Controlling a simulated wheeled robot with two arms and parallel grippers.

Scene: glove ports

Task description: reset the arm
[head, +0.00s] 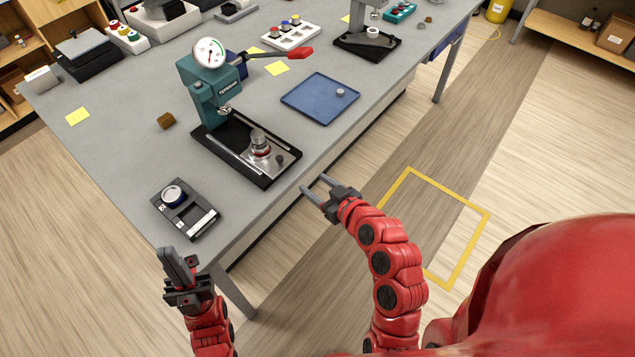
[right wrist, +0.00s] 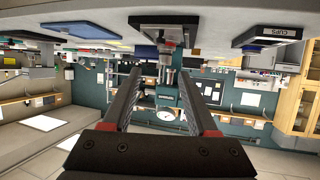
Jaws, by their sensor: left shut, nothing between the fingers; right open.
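My left gripper (head: 178,268) is at the near left corner of the table, outside its edge, shut and empty. My right gripper (head: 316,189) is in front of the table's near edge, beside the press base. Its two fingers are apart with nothing between them, and they also show in the right wrist view (right wrist: 163,105). Both grippers stand clear of the objects on the table. The right wrist view is upside down and shows the teal press (right wrist: 167,93) beyond the fingers.
The grey table (head: 130,150) holds a teal press with a gauge (head: 209,53) and red-tipped lever, a dark scale-like device (head: 185,209), a blue tray (head: 320,98) and a brown block (head: 166,121). Yellow tape (head: 465,250) marks a rectangle on the floor.

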